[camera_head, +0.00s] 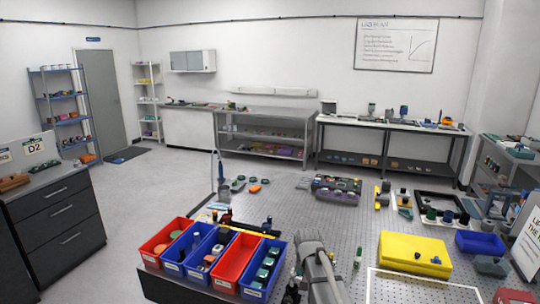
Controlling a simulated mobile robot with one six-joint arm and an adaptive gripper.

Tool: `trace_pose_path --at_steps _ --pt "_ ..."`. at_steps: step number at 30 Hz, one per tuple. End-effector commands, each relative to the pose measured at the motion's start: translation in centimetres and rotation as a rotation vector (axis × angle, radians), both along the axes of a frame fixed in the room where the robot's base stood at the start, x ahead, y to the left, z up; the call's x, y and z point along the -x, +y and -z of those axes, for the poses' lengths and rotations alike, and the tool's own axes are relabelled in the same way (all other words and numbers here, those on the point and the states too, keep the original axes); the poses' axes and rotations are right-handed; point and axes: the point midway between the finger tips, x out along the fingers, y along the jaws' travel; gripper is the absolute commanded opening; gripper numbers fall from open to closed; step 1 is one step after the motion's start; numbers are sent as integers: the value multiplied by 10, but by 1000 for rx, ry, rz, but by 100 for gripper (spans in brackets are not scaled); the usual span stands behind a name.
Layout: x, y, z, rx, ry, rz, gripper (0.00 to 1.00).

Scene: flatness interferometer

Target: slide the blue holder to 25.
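A small dark blue upright piece (267,225) stands by the far end of a yellow strip (240,230) behind the bins; it may be the blue holder, but it is too small to be sure. No scale marks or number 25 can be read. A grey link of my arm rises at the bottom middle, right of the bins. I cannot make out my gripper's fingers in this view.
Red and blue bins (232,262) with parts stand in front, left of my arm. A yellow case (414,254) and a blue tray (480,243) lie to the right on the perforated table top (330,222). Several optical parts stand farther back. The table's middle is mostly clear.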

Motion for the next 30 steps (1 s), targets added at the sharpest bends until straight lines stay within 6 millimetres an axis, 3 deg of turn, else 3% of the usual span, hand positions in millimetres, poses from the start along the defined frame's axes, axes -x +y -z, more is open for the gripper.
trace_pose_path --at_steps 1,18,24,30 --pt "16 -5 19 0 0 -8 100" --pt "133 -46 117 0 0 -109 100" --pt "157 -54 135 0 0 -132 100" --pt "164 -56 138 0 0 -140 100"
